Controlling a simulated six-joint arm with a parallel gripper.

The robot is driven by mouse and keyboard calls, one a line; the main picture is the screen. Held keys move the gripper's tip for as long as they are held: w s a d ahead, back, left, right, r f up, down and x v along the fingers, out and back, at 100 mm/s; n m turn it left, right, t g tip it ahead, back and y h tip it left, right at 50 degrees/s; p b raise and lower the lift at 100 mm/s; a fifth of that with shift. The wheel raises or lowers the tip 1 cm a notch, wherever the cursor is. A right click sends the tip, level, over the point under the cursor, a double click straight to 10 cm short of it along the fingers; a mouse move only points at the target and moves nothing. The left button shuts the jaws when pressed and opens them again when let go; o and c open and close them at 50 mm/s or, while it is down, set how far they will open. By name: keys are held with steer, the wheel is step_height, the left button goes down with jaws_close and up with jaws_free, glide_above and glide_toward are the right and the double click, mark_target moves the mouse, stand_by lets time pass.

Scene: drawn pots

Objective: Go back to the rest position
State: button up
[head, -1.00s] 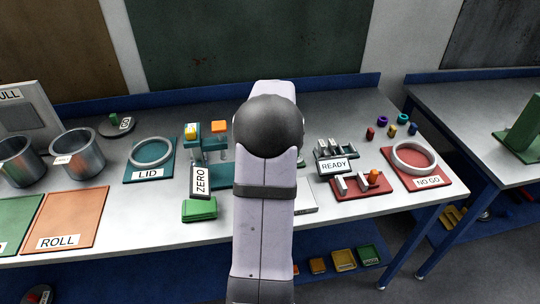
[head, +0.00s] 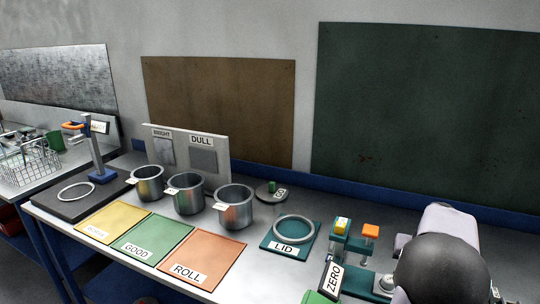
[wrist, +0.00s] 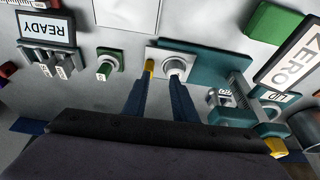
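My gripper (wrist: 161,76) shows in the wrist view as two dark blue fingers, apart, with nothing seen held between them. No marker of the rest position is visible.
A teal gauge stand (head: 352,243) with a ZERO sign (head: 332,281) stands close left of my arm. Further left are the LID ring (head: 294,229), several metal pots (head: 235,207) and coloured mats (head: 190,259). In the wrist view a READY rack (wrist: 47,65) stands left of the fingers.

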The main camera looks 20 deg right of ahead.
steer(key=s+a+f+n+g+y, duration=0.1)
steer(key=a+f+n, duration=0.15)
steer(key=a, duration=1.25)
steer(key=a+f+n+g+y, duration=0.1)
steer(key=a+f+n+g, duration=0.15)
steer(key=a, duration=1.25)
steer(key=s+a+f+n, duration=0.1)
steer(key=s+a+n, duration=0.15)
steer(key=a, duration=0.35)
steer(key=s+a+f+n, duration=0.1)
steer(key=s+a+f, duration=0.1)
steer(key=s+a, duration=0.3)
step_height(320, 180, down, 7)
steer(key=w+b, duration=0.1)
steer(key=b, duration=0.6)
steer(key=shift+w+a+t+y, duration=0.15)
steer(key=shift+a+t+y, duration=0.15)
steer(key=shift+t+y, duration=0.1)
step_height(320, 180, down, 25)
steer(key=b, duration=2.5)
